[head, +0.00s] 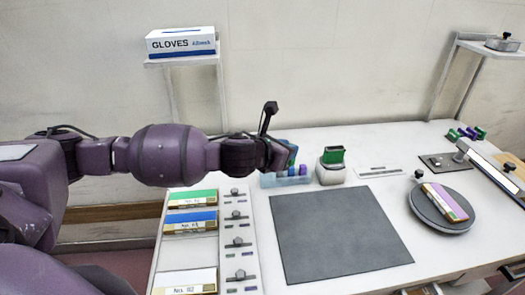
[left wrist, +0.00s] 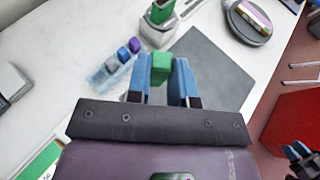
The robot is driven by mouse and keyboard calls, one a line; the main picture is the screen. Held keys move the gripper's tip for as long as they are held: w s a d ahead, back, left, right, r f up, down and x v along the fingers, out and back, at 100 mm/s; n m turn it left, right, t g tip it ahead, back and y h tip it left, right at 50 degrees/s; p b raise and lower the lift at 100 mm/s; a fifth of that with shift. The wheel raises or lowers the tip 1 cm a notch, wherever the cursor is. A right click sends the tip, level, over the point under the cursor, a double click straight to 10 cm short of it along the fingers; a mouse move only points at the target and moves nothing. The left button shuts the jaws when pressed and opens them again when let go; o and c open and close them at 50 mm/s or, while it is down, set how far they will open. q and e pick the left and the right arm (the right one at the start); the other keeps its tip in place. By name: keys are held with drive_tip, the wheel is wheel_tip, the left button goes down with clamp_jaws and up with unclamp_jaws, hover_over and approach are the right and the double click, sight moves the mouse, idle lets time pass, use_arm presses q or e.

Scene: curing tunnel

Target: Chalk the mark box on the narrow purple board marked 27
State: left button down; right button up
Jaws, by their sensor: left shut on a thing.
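My left gripper (head: 288,163) is shut on a green block (left wrist: 161,68), held between its blue fingers above the table in the left wrist view. In the head view the arm hides most of this block. A narrow board with a purple stripe (head: 450,202) lies on a round dark turntable (head: 425,212) at the right, well away from the left gripper. I cannot read its number or make out a mark box. Part of what seems to be my right gripper (left wrist: 303,152) shows at the lower right of the left wrist view; its jaws are unclear.
A clear holder (head: 286,181) with blue and purple blocks stands below the left gripper. Beside it is a green-topped white stand (head: 331,174). A bare dark mat (head: 335,232) lies before the turntable. A light bar (head: 492,171) overhangs the right.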

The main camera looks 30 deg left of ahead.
use_arm(q)
drive_tip(key=shift+w+a+m+h, duration=0.3)
drive_tip(key=shift+w+m+h, duration=0.2)
drive_tip(key=shift+w, duration=0.2)
drive_tip(key=shift+w+a+f+m+g+h+b, duration=0.8)
drive_tip(key=shift+w+a+f+m+h+b, duration=0.4)
drive_tip(key=shift+a+f, duration=0.75)
drive_tip(key=shift+w+a+f+m+g+h+b, duration=0.9)
drive_tip(key=shift+a+f+b, duration=0.65)
drive_tip(key=shift+f, duration=0.75)
drive_tip(key=shift+w+a+f+m+g+h+b, duration=0.7)
drive_tip(key=shift+w+a+f+m+h+b, duration=0.5)
drive_tip(key=shift+a+f, duration=0.75)
drive_tip(key=shift+s+d+f, duration=0.2)
drive_tip(key=shift+s+f, duration=0.05)
drive_tip(key=shift+f, duration=0.1)
use_arm(e)
wheel_tip(320, 180, down, 9)
drive_tip(key=shift+s+a+r+g, duration=0.15)
drive_tip(key=shift+a+r+g, duration=0.05)
drive_tip(key=shift+a+g, duration=0.1)
